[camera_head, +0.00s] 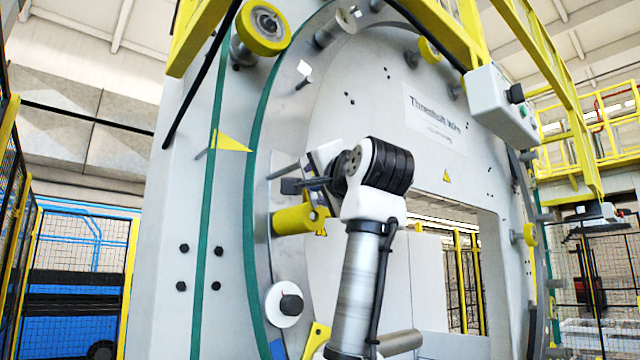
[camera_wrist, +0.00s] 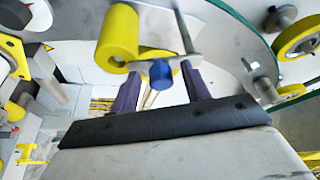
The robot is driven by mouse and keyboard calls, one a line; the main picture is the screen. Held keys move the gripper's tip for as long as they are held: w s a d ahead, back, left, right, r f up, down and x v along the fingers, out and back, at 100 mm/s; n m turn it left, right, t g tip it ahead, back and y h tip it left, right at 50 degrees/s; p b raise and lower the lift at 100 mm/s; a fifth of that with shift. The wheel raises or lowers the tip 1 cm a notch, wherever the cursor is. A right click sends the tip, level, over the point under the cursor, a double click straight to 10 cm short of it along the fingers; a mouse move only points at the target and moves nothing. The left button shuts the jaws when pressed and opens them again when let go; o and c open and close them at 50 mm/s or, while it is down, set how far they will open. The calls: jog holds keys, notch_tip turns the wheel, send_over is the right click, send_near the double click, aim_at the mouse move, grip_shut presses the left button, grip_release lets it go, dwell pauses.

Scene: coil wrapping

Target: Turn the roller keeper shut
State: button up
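In the wrist view a yellow roller (camera_wrist: 119,40) sits on the machine's ring. A grey bar (camera_wrist: 185,35) stands beside it, and a grey crosspiece passes under it. A blue round knob (camera_wrist: 161,74) is at the crosspiece; I take this to be the roller keeper, but cannot tell how far it is turned. My gripper (camera_wrist: 160,72) has two dark purple fingers, spread apart on either side of the knob, with gaps showing. I cannot tell whether they touch it. In the head view the yellow roller (camera_head: 298,219) shows, while my wrist hides most of the gripper and keeper.
The large grey ring machine (camera_head: 345,60) fills the middle. More yellow rollers (camera_head: 263,27) and pegs stick out around its ring. A grey control box (camera_head: 500,103) hangs at upper right. Mesh fencing (camera_head: 80,265) stands at left. A rectangular opening lies right of my arm.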

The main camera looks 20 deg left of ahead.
jog(key=b+v, duration=0.6)
jog(key=v, duration=0.7)
jog(key=shift+s+d, duration=0.25)
jog(key=shift+s, duration=0.05)
